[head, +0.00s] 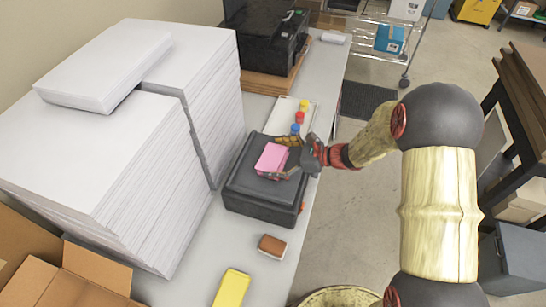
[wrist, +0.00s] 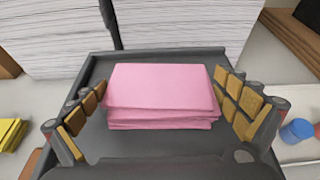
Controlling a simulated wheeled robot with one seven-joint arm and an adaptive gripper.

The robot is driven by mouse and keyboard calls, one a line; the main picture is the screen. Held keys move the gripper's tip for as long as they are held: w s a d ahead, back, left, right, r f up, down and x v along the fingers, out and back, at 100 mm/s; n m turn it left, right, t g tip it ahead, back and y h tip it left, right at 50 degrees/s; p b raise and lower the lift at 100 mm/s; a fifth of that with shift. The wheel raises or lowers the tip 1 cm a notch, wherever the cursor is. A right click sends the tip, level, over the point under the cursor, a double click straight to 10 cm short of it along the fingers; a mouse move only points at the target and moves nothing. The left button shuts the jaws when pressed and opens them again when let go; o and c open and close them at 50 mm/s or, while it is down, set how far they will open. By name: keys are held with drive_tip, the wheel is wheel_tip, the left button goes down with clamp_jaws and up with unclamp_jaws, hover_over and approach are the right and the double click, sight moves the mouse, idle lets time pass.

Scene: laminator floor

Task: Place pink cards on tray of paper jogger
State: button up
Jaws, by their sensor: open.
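A stack of pink cards (head: 272,158) rests on the dark tray of the paper jogger (head: 248,192). In the wrist view the pink cards (wrist: 160,92) lie flat in a slightly uneven stack on the tray (wrist: 98,68). My gripper (head: 288,158) is open over the tray. In the wrist view my gripper (wrist: 158,112) has its tan-padded fingers on either side of the cards. The right finger is very close to the stack; I cannot tell whether it touches.
Tall white paper stacks (head: 110,150) stand left of the jogger. A brown-and-white block (head: 272,246) and a yellow pad (head: 231,288) lie in front. A white tray with colored caps (head: 297,117) lies behind. Open cardboard boxes (head: 60,275) fill the lower left.

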drive_tip(key=shift+d+r, duration=0.25)
drive_tip(key=shift+r, duration=0.05)
drive_tip(key=p+v, duration=0.1)
drive_tip(key=v, duration=1.1)
drive_tip(key=s+a+r+n+g+h, duration=0.2)
drive_tip(key=s+r+n, duration=0.2)
drive_tip(key=s+n, duration=0.15)
drive_tip(key=s+a+r+n+g+h, duration=0.1)
drive_tip(key=s+r+n+g+h, duration=0.15)
drive_tip(key=s+r+n, duration=0.35)
drive_tip(key=s+d+r+n+t+h, duration=0.5)
drive_tip(key=s+d+r+n+h, duration=0.2)
drive_tip(key=s+n, duration=0.3)
drive_tip(key=s+d+h, duration=0.1)
drive_tip(key=s, duration=0.1)
drive_tip(key=shift+s+d, duration=0.25)
drive_tip(key=shift+d, duration=0.05)
drive_tip(key=shift+n+t, duration=0.25)
